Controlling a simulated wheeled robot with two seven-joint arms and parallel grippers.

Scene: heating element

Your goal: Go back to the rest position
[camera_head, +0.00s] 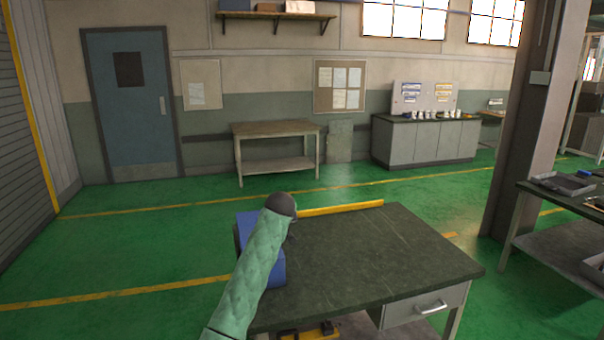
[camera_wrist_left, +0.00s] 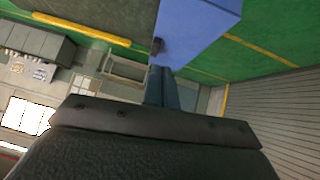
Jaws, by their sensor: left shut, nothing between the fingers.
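My left arm, in a green quilted sleeve, comes up from the bottom of the head view and ends in a dark rounded part over the left side of the workbench (camera_head: 385,255). The jaws themselves cannot be made out there. The blue box also stands at the bench's left edge in the head view (camera_head: 270,270), partly hidden behind my arm. I cannot tell whether the gripper touches it. My right gripper is in neither view.
The bench has a drawer (camera_head: 425,306) and a yellow strip (camera_head: 340,208) beyond its back edge. The bench top is otherwise clear. A pillar (camera_head: 525,130) and a second bench (camera_head: 565,198) with trays stand at right. Green floor is free at left.

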